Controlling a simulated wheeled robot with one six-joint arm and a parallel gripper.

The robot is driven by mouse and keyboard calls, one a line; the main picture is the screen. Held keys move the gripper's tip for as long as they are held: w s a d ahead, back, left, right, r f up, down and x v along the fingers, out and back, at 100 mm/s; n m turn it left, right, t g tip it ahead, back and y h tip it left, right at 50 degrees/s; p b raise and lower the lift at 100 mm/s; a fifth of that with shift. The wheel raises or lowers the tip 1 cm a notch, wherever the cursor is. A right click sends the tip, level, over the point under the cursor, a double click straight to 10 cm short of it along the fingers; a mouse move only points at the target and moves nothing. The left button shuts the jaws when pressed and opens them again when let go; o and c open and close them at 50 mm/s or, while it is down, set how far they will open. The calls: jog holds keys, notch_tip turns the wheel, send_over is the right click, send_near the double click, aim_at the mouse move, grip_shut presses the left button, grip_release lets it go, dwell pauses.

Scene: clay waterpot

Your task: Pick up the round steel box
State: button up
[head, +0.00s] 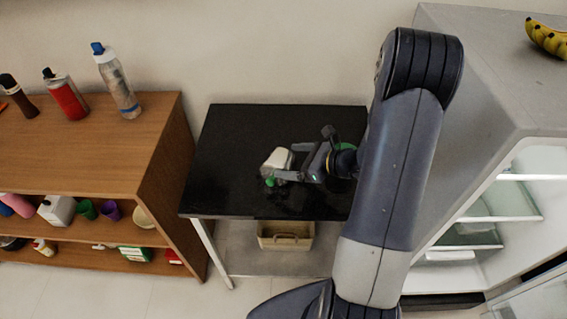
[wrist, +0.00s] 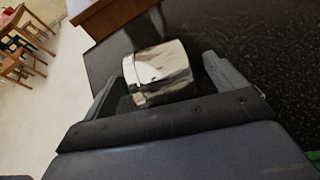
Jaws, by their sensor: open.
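The round steel box (head: 277,159), shiny and pale, is on the black table (head: 232,150). In the wrist view the steel box (wrist: 160,73) is close in front, between my two fingers. My gripper (head: 272,167) is open around it, low over the table; it also shows in the wrist view (wrist: 166,66). A dark gap shows between the right finger and the box; the left finger looks very near it, and contact cannot be told. The box's lower near side is partly hidden by my gripper.
A small green thing (head: 269,182) is beside the box, and a larger green one (head: 350,150) is partly behind my wrist. A wooden shelf (head: 90,160) with bottles stands left; an open fridge (head: 490,130) stands right. The table's left part is clear.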

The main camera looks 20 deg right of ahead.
aim_at(284, 159)
jog(key=x, duration=0.2)
jog(key=p+x, duration=0.1)
jog(key=x, duration=0.1)
jog(key=shift+w+a, duration=0.25)
jog(key=shift+a, duration=0.15)
jog(key=c, duration=1)
jog(key=shift+r, duration=0.15)
